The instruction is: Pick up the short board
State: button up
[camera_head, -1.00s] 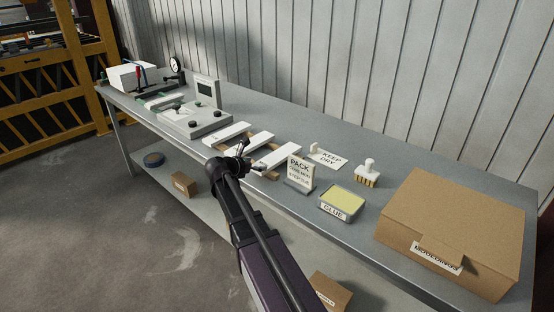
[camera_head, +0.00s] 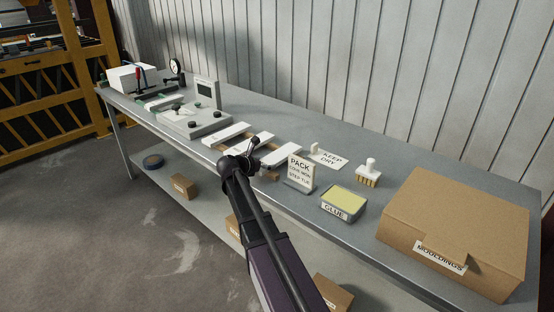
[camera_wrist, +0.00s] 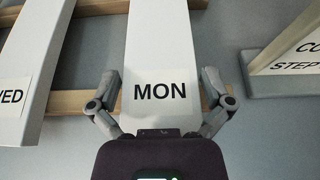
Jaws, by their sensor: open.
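Several white boards lie side by side on wooden strips on the bench. In the head view, a long one (camera_head: 226,134) is at the left, one (camera_head: 252,143) is in the middle and one (camera_head: 284,154) is at the right, partly hidden by my gripper (camera_head: 254,146). In the wrist view, my gripper (camera_wrist: 160,103) is open. Its fingers stand on either side of a white board marked MON (camera_wrist: 160,60), with the board's near end between them. Contact with the board cannot be told. Another white board (camera_wrist: 35,60) lies to its left. Which board is the shortest is unclear.
A glue tub (camera_head: 343,203), a brush (camera_head: 368,172) and a large cardboard box (camera_head: 455,230) are farther right. A grey machine (camera_head: 195,118) is at the left.

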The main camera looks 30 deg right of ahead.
jog(key=c, duration=1)
jog(key=shift+o, duration=0.2)
jog(key=shift+r, duration=0.15)
notch_tip(320, 180, up, 10)
jog(key=p, duration=1)
